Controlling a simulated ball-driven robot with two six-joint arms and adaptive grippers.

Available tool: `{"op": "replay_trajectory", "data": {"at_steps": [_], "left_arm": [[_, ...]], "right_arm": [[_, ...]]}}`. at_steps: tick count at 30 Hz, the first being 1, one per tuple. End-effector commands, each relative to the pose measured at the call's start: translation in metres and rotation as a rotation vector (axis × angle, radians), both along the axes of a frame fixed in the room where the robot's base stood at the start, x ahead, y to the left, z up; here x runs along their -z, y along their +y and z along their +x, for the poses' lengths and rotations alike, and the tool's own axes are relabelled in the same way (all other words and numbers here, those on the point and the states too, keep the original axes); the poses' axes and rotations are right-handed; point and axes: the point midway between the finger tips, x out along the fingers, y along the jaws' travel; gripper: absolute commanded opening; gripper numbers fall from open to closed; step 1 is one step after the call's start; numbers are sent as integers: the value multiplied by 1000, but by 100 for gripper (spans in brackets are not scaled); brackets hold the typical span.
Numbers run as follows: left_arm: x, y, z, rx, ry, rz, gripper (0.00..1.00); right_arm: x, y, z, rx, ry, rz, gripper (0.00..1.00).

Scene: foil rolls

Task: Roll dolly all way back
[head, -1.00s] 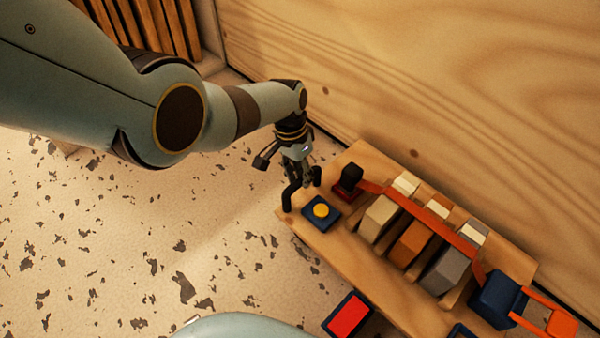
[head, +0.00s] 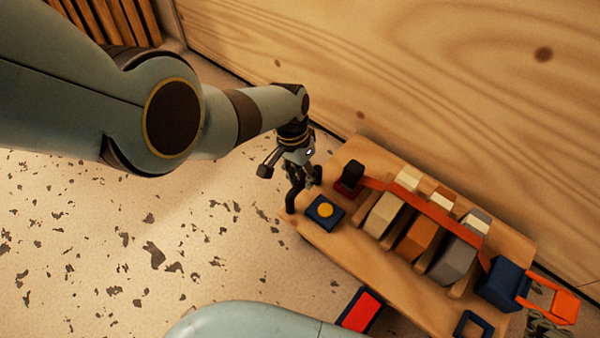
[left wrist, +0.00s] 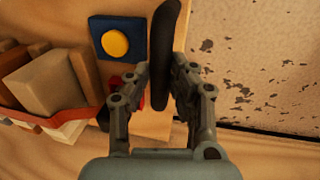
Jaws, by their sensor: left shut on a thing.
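The dolly (head: 325,245) is a flat wooden board along the plywood wall. Foil rolls stand on it as several blocks, beige (head: 384,214), orange-brown (head: 417,238) and grey (head: 454,262), under an orange strap (head: 432,212). My left gripper (head: 303,175) is shut on a black bar (left wrist: 164,55) at the board's left end; the bar passes between its fingers in the left wrist view. My right gripper (head: 547,322) shows partly at the lower right, by an orange loop handle (head: 563,305). Its fingertips are too unclear to tell their state.
A blue pad with a yellow button (head: 325,210) sits near the bar. A red panel (head: 361,310) is by the board's near edge. The plywood wall (head: 440,80) runs close behind the board. Speckled floor (head: 90,260) is clear at left.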

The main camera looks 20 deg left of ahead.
Motion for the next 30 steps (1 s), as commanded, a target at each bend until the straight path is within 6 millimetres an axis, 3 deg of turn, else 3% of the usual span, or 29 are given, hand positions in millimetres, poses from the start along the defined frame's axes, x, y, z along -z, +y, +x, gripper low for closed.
{"op": "replay_trajectory", "data": {"at_steps": [10,11,15,30], "left_arm": [[0,-7,-2,-1,4,-11,0],[0,-8,-2,-1,4,-12,24],[0,-7,-2,-1,4,-11,43],[-10,-2,1,-1,0,-7,44]], "right_arm": [[0,0,0,0,1,0,0],[0,0,0,0,1,0,0],[0,0,0,0,1,0,0],[0,0,1,0,-2,0,0]]}}
